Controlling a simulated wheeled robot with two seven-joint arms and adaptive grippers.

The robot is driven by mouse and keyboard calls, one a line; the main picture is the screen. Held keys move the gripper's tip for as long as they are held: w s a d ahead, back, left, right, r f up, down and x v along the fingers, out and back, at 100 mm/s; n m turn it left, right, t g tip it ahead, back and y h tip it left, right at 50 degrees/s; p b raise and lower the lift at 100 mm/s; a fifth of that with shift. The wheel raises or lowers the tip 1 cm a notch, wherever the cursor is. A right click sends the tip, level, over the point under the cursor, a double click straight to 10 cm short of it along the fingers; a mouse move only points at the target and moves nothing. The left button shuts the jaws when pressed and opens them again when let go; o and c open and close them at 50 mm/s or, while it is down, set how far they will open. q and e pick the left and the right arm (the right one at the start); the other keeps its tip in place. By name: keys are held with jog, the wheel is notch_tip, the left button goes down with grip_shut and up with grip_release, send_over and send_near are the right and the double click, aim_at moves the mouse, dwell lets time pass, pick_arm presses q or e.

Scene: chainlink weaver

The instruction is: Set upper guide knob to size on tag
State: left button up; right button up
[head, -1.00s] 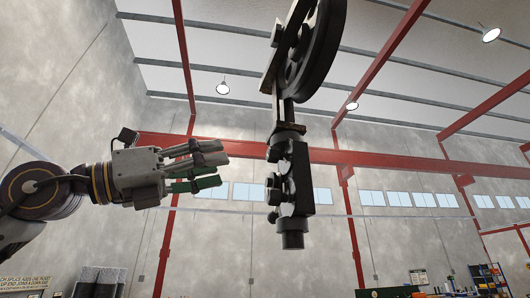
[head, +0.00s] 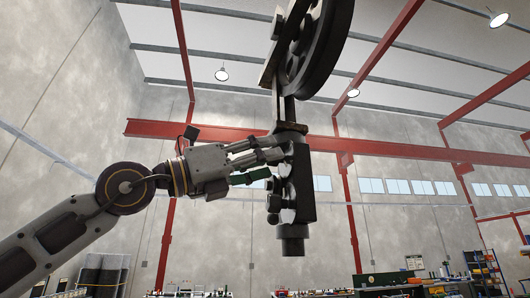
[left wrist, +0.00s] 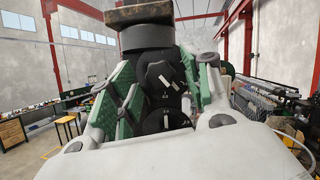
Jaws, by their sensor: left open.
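The black guide unit (head: 300,190) hangs below a large dark wheel (head: 325,50) in the head view. In the left wrist view, the upper knob (left wrist: 161,75) is black and lobed with a pale mark. A lower black round dial (left wrist: 158,122) with a pale mark is partly hidden by my gripper's body. My left gripper (head: 276,162) is open, its fingertips close to the unit's left side. In the left wrist view its green-padded fingers (left wrist: 166,88) stand either side of the upper knob; contact cannot be told. I see no readable size tag. My right gripper is out of view.
A brown-topped collar (left wrist: 140,14) juts out above the knob in the left wrist view. A workbench with a stool (left wrist: 68,125) stands far left there. Shelving (head: 485,270) and benches line the far wall.

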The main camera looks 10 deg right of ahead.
pick_arm(q)
jog(key=shift+w+d+r, duration=0.1)
jog(key=shift+d+r, duration=0.1)
jog(key=shift+d, duration=0.2)
jog(key=c, duration=1)
jog(key=shift+m+g+h+p, duration=0.2)
jog(key=shift+m+g, duration=0.65)
jog(key=shift+m, duration=0.75)
jog(key=shift+m+g+h+p, duration=0.2)
jog(key=shift+m+g, duration=0.65)
jog(key=shift+m, duration=0.75)
jog(key=o, duration=1)
jog(key=shift+w, duration=0.1)
